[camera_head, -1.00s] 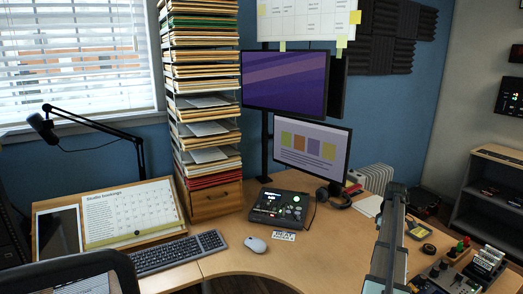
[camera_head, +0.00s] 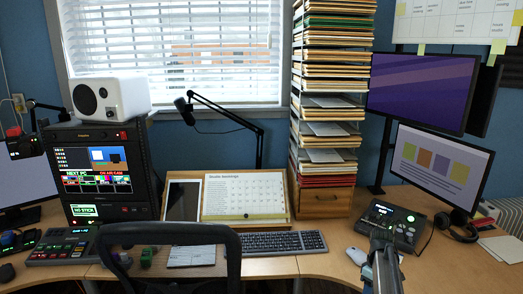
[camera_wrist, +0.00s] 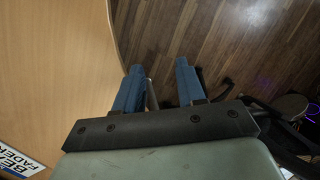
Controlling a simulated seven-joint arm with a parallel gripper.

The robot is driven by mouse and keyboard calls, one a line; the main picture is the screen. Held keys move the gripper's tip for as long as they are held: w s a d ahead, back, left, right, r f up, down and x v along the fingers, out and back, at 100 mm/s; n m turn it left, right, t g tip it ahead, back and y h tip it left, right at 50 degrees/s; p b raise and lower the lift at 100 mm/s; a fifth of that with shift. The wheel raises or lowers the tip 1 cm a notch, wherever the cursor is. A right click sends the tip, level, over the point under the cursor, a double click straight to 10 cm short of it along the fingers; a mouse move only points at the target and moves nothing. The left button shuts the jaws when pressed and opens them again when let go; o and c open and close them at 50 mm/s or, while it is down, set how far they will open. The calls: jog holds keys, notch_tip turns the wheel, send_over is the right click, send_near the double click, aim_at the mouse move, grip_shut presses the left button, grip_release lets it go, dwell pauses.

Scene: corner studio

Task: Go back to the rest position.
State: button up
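My gripper (camera_wrist: 159,74) shows in the wrist view, its two blue fingers apart with nothing between them. It is over the curved edge of the wooden desk (camera_wrist: 60,60), with dark plank floor (camera_wrist: 220,40) beyond the fingers. In the head view, part of my arm rises at the bottom right, in front of the desk and beside the mouse (camera_head: 356,256). I cannot make out the fingers there.
A printed card (camera_wrist: 18,158) lies on the desk near my gripper. A black chair back (camera_head: 170,236) stands before the desk. The keyboard (camera_head: 275,243), control box (camera_head: 390,226), paper-tray tower (camera_head: 325,130) and monitor (camera_head: 438,165) stand around. Open floor lies right of the desk edge.

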jog(key=s+a+f+m+g, duration=0.1)
jog(key=s+a+f+m, duration=0.1)
jog(key=s+a+f, duration=0.7)
jog(key=s+a+f+m+g, duration=0.1)
jog(key=s+a+f, duration=0.45)
jog(key=f, duration=0.85)
jog(key=s+a+f+m, duration=0.1)
jog(key=s+a+f, duration=0.2)
jog(key=s, duration=0.4)
jog(key=s+a+f+m+g, duration=0.1)
jog(key=s+a+f, duration=0.2)
jog(key=s, duration=0.5)
jog(key=s+a+f+m+h, duration=0.1)
jog(key=s+a+f, duration=0.1)
jog(key=s+f, duration=0.3)
jog(key=s, duration=0.2)
jog(key=shift+s+a+f+g, duration=0.2)
jog(key=shift+s+a+g, duration=0.2)
